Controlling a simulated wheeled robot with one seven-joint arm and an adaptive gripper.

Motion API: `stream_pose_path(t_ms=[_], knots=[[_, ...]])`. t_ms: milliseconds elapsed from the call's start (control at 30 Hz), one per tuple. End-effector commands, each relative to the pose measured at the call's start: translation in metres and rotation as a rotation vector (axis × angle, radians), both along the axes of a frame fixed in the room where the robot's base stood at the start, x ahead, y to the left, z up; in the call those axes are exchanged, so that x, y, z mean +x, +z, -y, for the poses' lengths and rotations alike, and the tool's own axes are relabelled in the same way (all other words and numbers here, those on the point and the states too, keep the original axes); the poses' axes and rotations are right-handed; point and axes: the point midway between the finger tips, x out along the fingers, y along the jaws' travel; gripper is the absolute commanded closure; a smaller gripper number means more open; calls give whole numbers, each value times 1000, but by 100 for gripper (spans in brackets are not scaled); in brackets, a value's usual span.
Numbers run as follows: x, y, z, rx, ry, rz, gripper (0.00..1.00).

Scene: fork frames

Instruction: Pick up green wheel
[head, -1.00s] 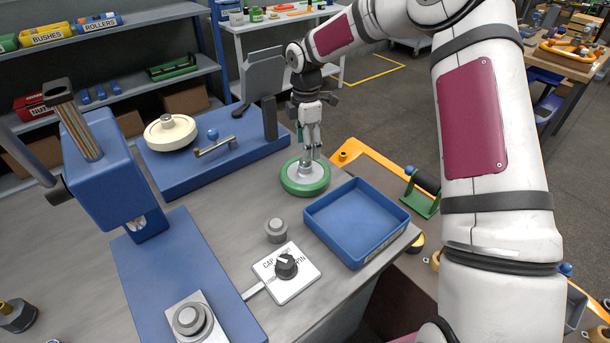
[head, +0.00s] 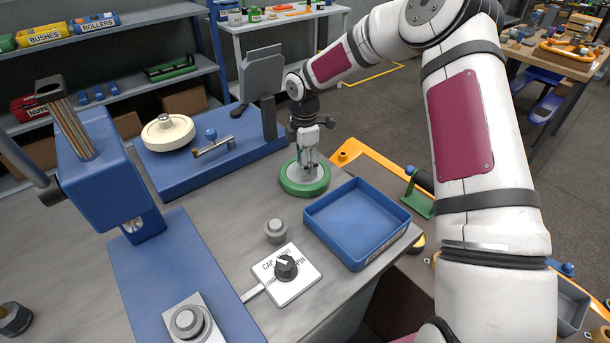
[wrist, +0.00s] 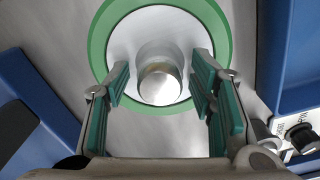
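The green wheel (head: 292,184) lies flat on the grey bench, with a green rim, a pale face and a raised metal hub. My gripper (head: 309,172) points down over it, with its fingers low around the hub. In the wrist view, the green wheel (wrist: 224,25) is below and the hub (wrist: 160,84) stands between the two teal finger pads of my gripper (wrist: 161,92). The fingers are apart, with a gap on each side of the hub.
A blue tray (head: 318,222) stands just right of the wheel. A blue fixture (head: 250,152) with a cream wheel (head: 167,135) is behind to the left. A selector switch plate (head: 300,288) and a grey knob (head: 275,230) sit in front. A blue press (head: 105,170) stands at left.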

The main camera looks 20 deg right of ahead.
Motion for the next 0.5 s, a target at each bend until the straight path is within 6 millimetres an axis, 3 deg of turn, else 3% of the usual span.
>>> stream_pose_path(t_ms=[33, 167, 500], knots=[[0, 0, 0, 0, 0, 0, 69], [0, 0, 0, 0, 0, 0, 98], [1, 3, 0, -1, 0, 3, 100]])
